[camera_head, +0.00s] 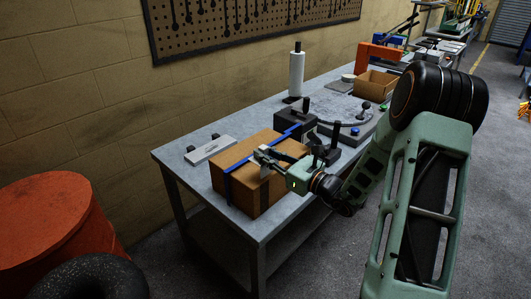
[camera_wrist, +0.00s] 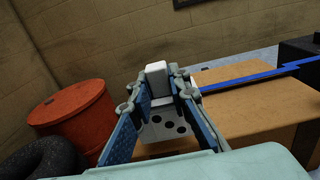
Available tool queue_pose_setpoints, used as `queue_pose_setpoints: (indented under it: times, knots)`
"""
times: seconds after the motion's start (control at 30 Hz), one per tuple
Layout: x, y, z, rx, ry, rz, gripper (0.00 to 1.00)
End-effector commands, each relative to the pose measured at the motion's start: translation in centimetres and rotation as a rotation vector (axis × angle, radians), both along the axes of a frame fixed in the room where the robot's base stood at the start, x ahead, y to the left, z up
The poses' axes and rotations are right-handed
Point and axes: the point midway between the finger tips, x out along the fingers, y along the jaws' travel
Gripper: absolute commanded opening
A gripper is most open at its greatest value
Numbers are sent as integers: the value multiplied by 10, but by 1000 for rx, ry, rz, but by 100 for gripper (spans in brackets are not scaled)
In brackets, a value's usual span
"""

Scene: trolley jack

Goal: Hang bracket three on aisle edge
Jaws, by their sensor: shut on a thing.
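My gripper (camera_head: 260,160) is shut on a white bracket (camera_wrist: 162,128). The bracket has a plate with several dark holes and an upright white block at its far end. In the head view, the gripper reaches across the top of a brown cardboard box (camera_head: 278,192), near its front edge. In the wrist view, the box (camera_wrist: 245,112) lies right of the bracket. The fingers partly cover the bracket, and I cannot tell whether it touches the box.
The box stands on a grey metal bench (camera_head: 172,156). A pale flat block (camera_head: 209,149) lies left of it. A red drum (camera_head: 60,225) and a black tyre (camera_head: 85,277) stand on the left.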

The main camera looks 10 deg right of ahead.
Motion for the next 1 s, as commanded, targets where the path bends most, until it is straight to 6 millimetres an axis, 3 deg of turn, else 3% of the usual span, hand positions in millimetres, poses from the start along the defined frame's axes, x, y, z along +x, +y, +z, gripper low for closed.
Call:
queue_pose_setpoints:
  times: [0.5, 1.0]
  knots:
    - [0, 0, -56, 1, 0, 0, 0]
    - [0, 0, -64, 1, -1, 0, 0]
